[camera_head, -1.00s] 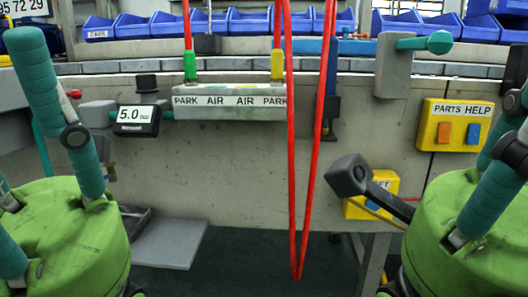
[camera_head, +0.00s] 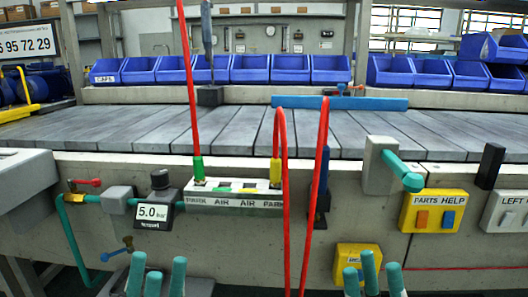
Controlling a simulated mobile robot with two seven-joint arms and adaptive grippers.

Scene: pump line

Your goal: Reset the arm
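My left gripper (camera_head: 157,268) shows at the bottom edge, below the gauge. Its teal fingers point up, stand apart and hold nothing. My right gripper (camera_head: 374,270) shows at the bottom edge, to the right of the red hoses. Its teal fingers also point up, apart and empty. The palms and both arms are out of the picture.
Behind the grippers is a concrete bench front with an air manifold (camera_head: 232,199), red hoses (camera_head: 285,210), a 5.0 bar gauge (camera_head: 153,212), a teal lever (camera_head: 402,171), a yellow PARTS HELP box (camera_head: 433,211) and another yellow box (camera_head: 357,258). Blue bins (camera_head: 250,68) line the back.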

